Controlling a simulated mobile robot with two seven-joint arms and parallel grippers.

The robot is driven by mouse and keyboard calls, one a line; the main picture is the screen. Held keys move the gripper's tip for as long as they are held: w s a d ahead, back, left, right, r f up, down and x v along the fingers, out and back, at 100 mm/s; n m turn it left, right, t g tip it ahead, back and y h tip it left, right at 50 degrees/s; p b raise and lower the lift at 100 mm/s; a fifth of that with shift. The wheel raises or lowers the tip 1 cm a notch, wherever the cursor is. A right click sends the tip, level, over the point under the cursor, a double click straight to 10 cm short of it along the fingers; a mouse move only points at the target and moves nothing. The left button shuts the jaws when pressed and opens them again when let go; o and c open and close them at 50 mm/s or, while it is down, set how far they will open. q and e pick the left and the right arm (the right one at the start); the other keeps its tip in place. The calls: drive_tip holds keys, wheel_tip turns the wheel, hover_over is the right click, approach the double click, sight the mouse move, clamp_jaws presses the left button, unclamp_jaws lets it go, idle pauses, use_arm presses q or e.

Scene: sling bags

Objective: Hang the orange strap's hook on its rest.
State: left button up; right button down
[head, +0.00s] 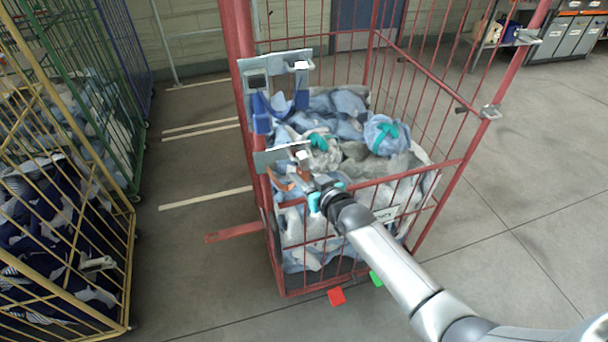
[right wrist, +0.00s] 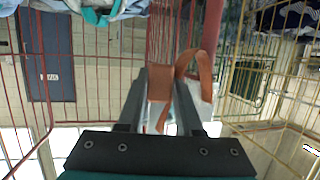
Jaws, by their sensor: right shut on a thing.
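The orange strap (head: 283,184) is at the front left post of the red cage, just under a lower grey plate (head: 272,158) with a small pale fitting; I cannot tell for sure whether this is its rest. My right gripper (head: 310,186) reaches over the cage's front edge beside the strap. In the right wrist view my fingers (right wrist: 160,100) are shut on the orange strap (right wrist: 160,78), and a loop of it curves out to the right. The strap's hook is not clear in either view. My left gripper is not in view.
The red cage (head: 375,178) holds sling bags with teal straps (head: 386,135). A blue strap (head: 272,108) hangs at an upper grey bracket (head: 272,66). Yellow (head: 60,268) and green cages stand at left.

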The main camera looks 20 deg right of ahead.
drive_tip(key=shift+c, duration=0.5)
unclamp_jaws()
drive_tip(key=shift+s, duration=0.15)
drive_tip(key=s+p, duration=0.4)
drive_tip(key=s, duration=0.2)
drive_tip(key=shift+s+p, duration=0.35)
drive_tip(key=shift+s, duration=0.05)
idle(0.5)
drive_tip(key=shift+d, duration=0.1)
